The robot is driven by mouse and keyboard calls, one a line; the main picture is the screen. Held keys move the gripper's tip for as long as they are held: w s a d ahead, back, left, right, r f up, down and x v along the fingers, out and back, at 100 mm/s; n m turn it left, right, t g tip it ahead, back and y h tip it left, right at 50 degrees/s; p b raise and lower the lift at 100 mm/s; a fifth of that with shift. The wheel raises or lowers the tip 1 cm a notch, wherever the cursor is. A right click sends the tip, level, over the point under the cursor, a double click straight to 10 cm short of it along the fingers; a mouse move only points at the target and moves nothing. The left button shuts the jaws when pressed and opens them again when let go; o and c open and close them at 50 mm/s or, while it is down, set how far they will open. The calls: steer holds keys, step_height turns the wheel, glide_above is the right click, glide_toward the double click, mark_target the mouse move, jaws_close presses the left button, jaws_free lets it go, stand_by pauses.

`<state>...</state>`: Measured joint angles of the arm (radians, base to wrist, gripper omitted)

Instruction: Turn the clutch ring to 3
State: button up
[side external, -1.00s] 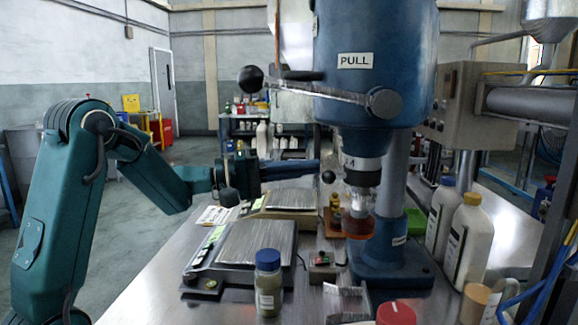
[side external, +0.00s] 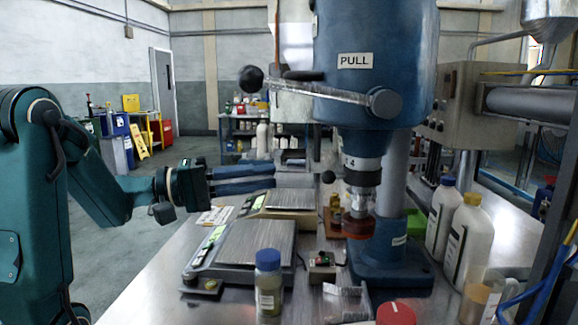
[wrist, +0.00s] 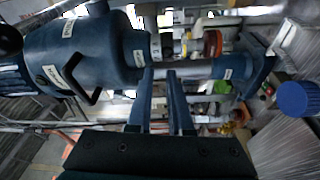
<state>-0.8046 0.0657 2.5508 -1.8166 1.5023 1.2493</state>
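The clutch ring (side external: 362,164) is a pale band under the blue drill head (side external: 375,70), above a dark collar. A 4 is readable on its left side in the side view. In the wrist view a small pale patch of the ring (wrist: 138,58) shows beside the blue head; its number is too small to read. My gripper (side external: 275,177) is left of the ring and clear of it, fingers pointing towards it. The fingers (wrist: 159,73) are apart in the wrist view, with nothing between them.
A black ball knob (side external: 328,176) stands between my fingertips and the ring. A longer lever with a ball (side external: 251,79) sticks out higher up. Below are a scale (side external: 255,242), a blue-capped bottle (side external: 269,285) and a red-brown disc (side external: 358,226) under the chuck.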

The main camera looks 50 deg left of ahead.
steer(key=o, duration=0.5)
steer(key=shift+s, duration=0.1)
steer(key=shift+c, duration=0.2)
steer(key=m+g+h, duration=0.1)
steer(key=m, duration=1.4)
glide_toward(354, 175)
steer(key=shift+w+d, duration=0.75)
steer(key=shift+w, duration=1.4)
steer(key=shift+f, duration=0.1)
jaws_close()
steer(key=shift+a, duration=0.1)
